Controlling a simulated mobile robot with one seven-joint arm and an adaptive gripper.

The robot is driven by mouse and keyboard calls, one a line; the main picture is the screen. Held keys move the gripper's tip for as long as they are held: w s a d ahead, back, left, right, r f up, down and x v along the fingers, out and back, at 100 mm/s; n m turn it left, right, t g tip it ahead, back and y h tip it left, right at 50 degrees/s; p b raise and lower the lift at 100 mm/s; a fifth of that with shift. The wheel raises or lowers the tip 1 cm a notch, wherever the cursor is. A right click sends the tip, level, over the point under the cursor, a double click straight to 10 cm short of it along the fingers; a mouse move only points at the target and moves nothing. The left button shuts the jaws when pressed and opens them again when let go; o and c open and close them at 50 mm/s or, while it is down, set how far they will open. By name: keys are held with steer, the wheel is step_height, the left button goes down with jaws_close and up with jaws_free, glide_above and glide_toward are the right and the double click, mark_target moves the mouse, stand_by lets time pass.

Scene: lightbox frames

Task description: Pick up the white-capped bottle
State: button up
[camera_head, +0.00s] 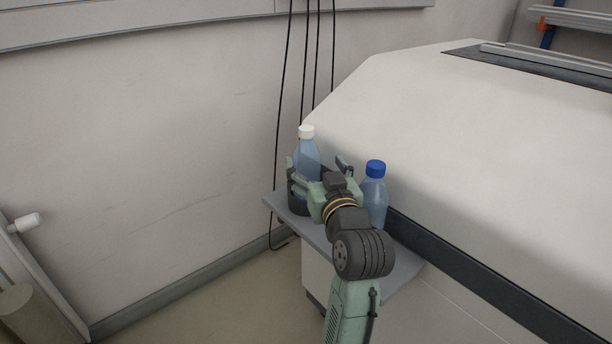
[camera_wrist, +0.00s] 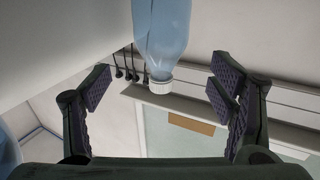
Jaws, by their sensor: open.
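The white-capped bottle (camera_head: 308,153) is clear bluish plastic and stands upright at the far end of a small grey shelf; its lower part is hidden behind my gripper. My gripper (camera_head: 317,166) is open, just on the near side of this bottle, with a finger to either side. In the wrist view the white-capped bottle (camera_wrist: 163,35) appears upside down, its cap pointing down the picture. There it lies between the two open fingers of my gripper (camera_wrist: 160,90), with visible space on both sides. Nothing is held.
A blue-capped bottle (camera_head: 374,196) stands close to the right of my gripper. The grey shelf (camera_head: 405,272) is narrow. A large white machine body (camera_head: 430,130) rises on the right. Black cables (camera_head: 303,70) hang along the wall behind. The left side is open floor.

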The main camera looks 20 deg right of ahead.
mark_target(310, 177)
step_height(310, 177, down, 6)
steer(key=shift+r, duration=0.25)
steer(key=shift+w+r, duration=0.15)
steer(key=shift+w, duration=0.75)
steer(key=w, duration=0.4)
steer(key=w+p, duration=0.1)
steer(key=shift+w+d, duration=0.3)
steer(key=shift+w, duration=0.1)
steer(key=c, duration=1.3)
